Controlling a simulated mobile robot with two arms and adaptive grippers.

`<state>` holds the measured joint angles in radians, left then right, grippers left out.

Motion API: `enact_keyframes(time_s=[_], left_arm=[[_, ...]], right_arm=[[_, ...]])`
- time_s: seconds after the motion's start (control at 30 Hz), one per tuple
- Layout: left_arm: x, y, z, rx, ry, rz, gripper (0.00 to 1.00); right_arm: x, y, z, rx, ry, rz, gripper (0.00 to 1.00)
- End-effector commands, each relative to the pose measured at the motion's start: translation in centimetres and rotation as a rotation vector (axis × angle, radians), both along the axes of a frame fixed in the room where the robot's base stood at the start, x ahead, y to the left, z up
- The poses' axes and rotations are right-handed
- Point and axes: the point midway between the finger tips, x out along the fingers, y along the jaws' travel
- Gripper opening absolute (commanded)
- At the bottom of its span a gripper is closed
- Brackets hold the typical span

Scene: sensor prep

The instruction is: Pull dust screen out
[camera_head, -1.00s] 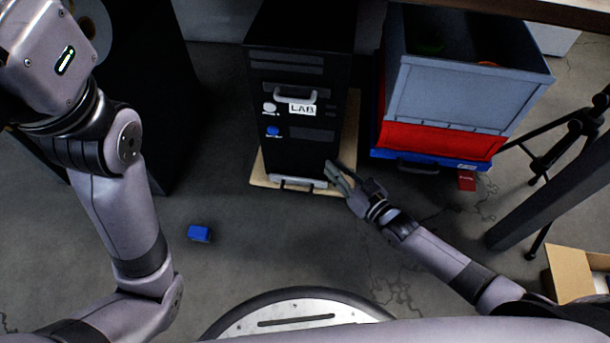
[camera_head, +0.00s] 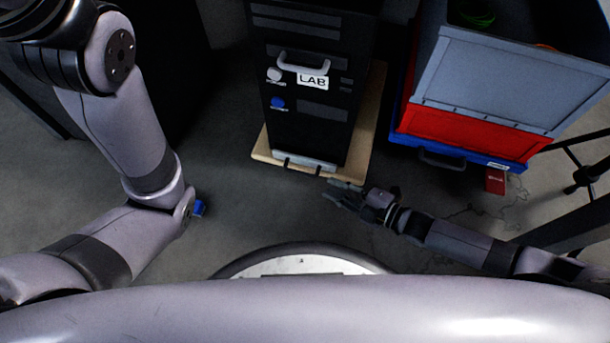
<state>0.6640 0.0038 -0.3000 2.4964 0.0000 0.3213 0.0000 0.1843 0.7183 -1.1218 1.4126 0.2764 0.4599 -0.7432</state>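A black computer tower (camera_head: 309,110) with a LAB label stands upright on a wooden board. The dust screen (camera_head: 304,160) is a light grey strip with a dark handle along the tower's bottom front edge; it looks seated in the tower. My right gripper (camera_head: 334,191) is just in front of the board, below and to the right of the screen. Its two fingers are apart and point left, with nothing between them. It is apart from the screen. My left arm shows at the left, but its gripper is out of view.
The wooden board (camera_head: 366,125) sticks out around the tower. A grey and red crate stack (camera_head: 480,125) on a blue base stands at the right, with a small red box (camera_head: 495,180) by it. A blue block (camera_head: 199,208) lies partly behind my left arm.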

Motion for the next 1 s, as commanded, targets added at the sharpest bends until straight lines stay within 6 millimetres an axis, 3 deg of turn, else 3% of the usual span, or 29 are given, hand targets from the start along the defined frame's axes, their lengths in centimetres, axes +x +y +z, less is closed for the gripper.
enact_keyframes(time_s=[0.07,0.3,0.5,0.9,1.0], left_arm=[[-1.1,0.0,-0.6,0.001,-0.032,0.000,0.40],[-0.8,0.0,-3.4,0.001,-0.020,0.000,0.40],[-0.8,0.0,-4.7,0.001,-0.020,0.000,0.40],[-0.8,-0.1,-4.8,0.002,-0.022,0.001,0.40],[-0.8,-0.1,-4.8,0.002,-0.022,0.001,0.40]], right_arm=[[1.1,1.6,-0.9,0.003,-0.003,0.002,0.18],[4.0,5.5,-1.9,0.002,-0.003,0.000,0.18],[5.4,7.4,-2.3,0.002,0.000,0.000,0.18],[5.9,8.0,-2.2,0.000,0.001,-0.001,0.18],[5.8,8.0,-2.2,0.000,0.001,-0.001,0.12]])
